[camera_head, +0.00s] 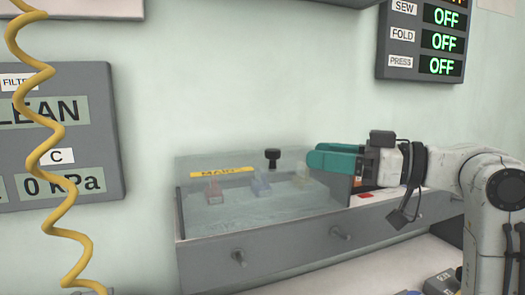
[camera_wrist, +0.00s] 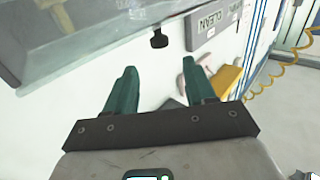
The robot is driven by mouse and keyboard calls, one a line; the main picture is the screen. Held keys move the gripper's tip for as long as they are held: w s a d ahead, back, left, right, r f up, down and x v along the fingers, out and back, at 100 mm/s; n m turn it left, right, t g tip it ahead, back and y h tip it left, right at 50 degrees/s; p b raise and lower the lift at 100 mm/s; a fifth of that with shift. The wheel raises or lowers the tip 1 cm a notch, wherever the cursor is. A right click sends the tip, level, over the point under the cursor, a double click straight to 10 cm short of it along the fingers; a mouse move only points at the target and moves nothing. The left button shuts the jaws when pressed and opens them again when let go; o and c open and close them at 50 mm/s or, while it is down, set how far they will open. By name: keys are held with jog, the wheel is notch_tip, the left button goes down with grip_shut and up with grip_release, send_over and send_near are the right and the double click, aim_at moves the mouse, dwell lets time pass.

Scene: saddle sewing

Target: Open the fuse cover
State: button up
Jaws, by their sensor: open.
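The fuse cover (camera_head: 255,200) is a clear box-like cover with a yellow label, on a grey cabinet against the wall. It appears closed, with red, blue and pale fuses visible through it. A black knob (camera_head: 272,158) stands up at its top edge; the knob also shows in the wrist view (camera_wrist: 159,38), ahead of the fingers and roughly between them. My gripper (camera_head: 318,158) has teal fingers and is at the cover's right side, pointing left toward the knob with a gap between. In the wrist view the fingers (camera_wrist: 162,80) are apart with nothing between them.
The grey cabinet (camera_head: 285,255) under the cover has small handles on its front. A coiled yellow cable (camera_head: 45,150) hangs at the left before a grey filter panel (camera_head: 105,130). A status panel (camera_head: 425,40) reading OFF hangs upper right. Above the knob is bare wall.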

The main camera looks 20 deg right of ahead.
aim_at(280, 151)
jog(key=p+x, duration=0.1)
jog(key=x, duration=0.9)
jog(key=shift+f, duration=0.1)
grip_shut()
dwell(0.3)
